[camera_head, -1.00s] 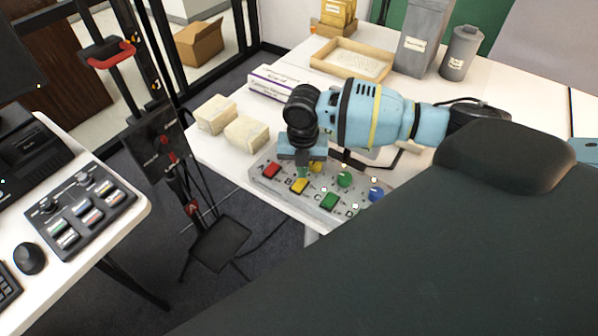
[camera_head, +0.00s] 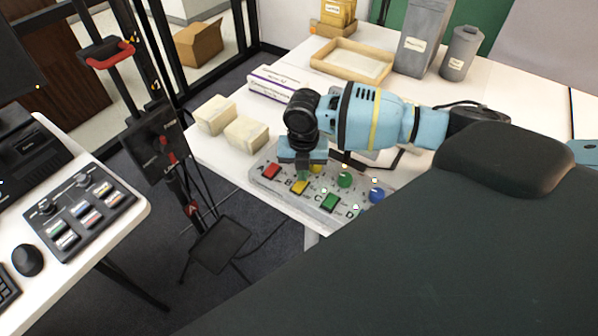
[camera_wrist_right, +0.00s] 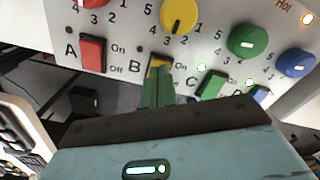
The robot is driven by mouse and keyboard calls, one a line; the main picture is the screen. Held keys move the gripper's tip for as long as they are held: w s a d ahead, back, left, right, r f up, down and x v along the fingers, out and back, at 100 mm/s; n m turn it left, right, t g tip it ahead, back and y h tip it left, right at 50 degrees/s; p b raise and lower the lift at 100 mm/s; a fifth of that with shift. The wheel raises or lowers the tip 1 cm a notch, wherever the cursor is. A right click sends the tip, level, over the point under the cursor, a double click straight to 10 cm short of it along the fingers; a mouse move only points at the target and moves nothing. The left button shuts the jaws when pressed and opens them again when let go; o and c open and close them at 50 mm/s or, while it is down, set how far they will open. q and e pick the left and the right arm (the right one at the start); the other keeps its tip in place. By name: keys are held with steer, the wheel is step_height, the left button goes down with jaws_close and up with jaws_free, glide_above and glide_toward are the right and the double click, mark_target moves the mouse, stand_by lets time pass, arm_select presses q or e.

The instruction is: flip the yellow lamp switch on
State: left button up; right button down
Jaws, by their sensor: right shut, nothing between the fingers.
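The yellow switch (camera_head: 299,188), marked B, sits on the grey control panel (camera_head: 262,182) between a red switch (camera_head: 271,171) and a green one (camera_head: 330,203). In the right wrist view the yellow switch (camera_wrist_right: 161,61) shows just beyond my green fingertips, which partly cover it. My right gripper (camera_wrist_right: 158,80) is shut and empty, its tips at or very near the switch's lower edge; I cannot tell whether they touch. "On" is printed at its upper side. My left gripper is not in view.
Yellow (camera_wrist_right: 179,15), green (camera_wrist_right: 247,40) and blue (camera_wrist_right: 295,63) knobs stand above the switches. Small lights glow by switches C and D. Two pale blocks (camera_head: 246,133) and a white-purple box (camera_head: 277,83) lie behind the panel. A wooden tray (camera_head: 322,60) is farther back.

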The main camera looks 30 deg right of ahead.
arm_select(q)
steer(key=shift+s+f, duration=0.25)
arm_select(e)
steer(key=shift+f, duration=0.65)
steer(key=shift+s, duration=0.1)
steer(key=shift+r+p, duration=1.55)
steer(key=shift+r, duration=2.1)
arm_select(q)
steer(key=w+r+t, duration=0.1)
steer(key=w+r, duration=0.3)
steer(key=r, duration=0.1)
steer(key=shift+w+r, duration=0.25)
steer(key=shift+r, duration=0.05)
arm_select(e)
steer(key=shift+f, duration=0.1)
